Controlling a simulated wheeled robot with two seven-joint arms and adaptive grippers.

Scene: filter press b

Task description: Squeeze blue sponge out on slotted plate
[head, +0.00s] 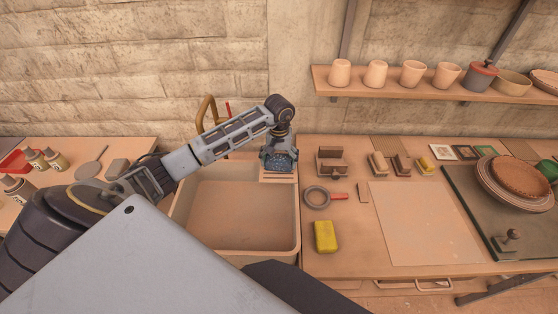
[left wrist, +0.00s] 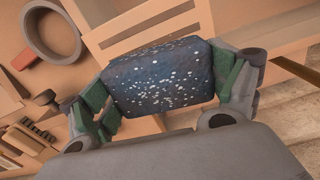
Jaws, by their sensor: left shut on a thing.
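The blue sponge (left wrist: 160,75) is dark blue with pale specks. In the left wrist view it sits between both finger pads of my left gripper (left wrist: 165,95), which is shut on it. In the head view my left gripper (head: 280,158) points down at the basin's back right corner, with the blue sponge (head: 279,163) under it. The slotted plate (head: 279,177) shows as a pale slatted piece just below the sponge; its slats also show in the left wrist view (left wrist: 120,30). I cannot tell whether sponge and plate touch. My right gripper is not in view.
The basin (head: 298,215) is open below my left arm. A yellow sponge (head: 325,236) and a round strainer-like ring with a red handle (head: 317,197) lie on the table to the right. Several small blocks (head: 332,161) stand behind. A pale sheet (head: 424,222) covers the table's middle.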

